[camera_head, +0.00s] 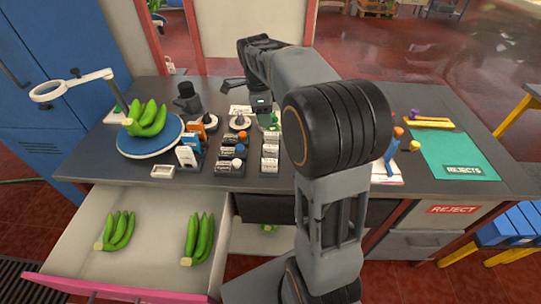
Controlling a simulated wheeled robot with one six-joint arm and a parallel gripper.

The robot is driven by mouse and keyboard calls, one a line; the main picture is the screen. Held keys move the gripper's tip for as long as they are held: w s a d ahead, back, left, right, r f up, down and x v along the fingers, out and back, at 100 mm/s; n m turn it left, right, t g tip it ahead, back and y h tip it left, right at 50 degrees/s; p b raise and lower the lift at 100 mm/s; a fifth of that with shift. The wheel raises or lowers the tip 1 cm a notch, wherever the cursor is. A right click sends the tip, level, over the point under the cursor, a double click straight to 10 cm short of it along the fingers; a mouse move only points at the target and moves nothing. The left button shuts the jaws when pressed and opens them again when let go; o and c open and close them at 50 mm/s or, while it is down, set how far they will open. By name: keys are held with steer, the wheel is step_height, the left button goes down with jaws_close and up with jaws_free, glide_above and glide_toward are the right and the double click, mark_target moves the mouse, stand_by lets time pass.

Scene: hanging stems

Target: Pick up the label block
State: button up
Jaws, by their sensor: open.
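Small white blocks with dark print stand in a dark rack (229,169) and in a second row (270,152) on the bench. A lone small white block (162,171) lies near the front edge. I cannot tell for sure which of these is the label block. My gripper (234,84) is at the far end of my arm, above the back of the bench, behind and above the blocks. It is open, and no block shows in it. My wrist and forearm partly hide its fingers and the bench behind them.
An open drawer (150,270) holds two banana bunches. A green rejects mat (452,152) lies right.

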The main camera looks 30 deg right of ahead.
mark_target(270, 146)
steer(key=f, duration=0.4)
steer(key=d+f, duration=0.1)
steer(key=f, duration=0.8)
steer(key=shift+s+d+f, duration=0.1)
steer(key=shift+s+d, duration=0.05)
steer(key=shift+s, duration=0.25)
steer(key=shift+c, duration=0.4)
jaws_close()
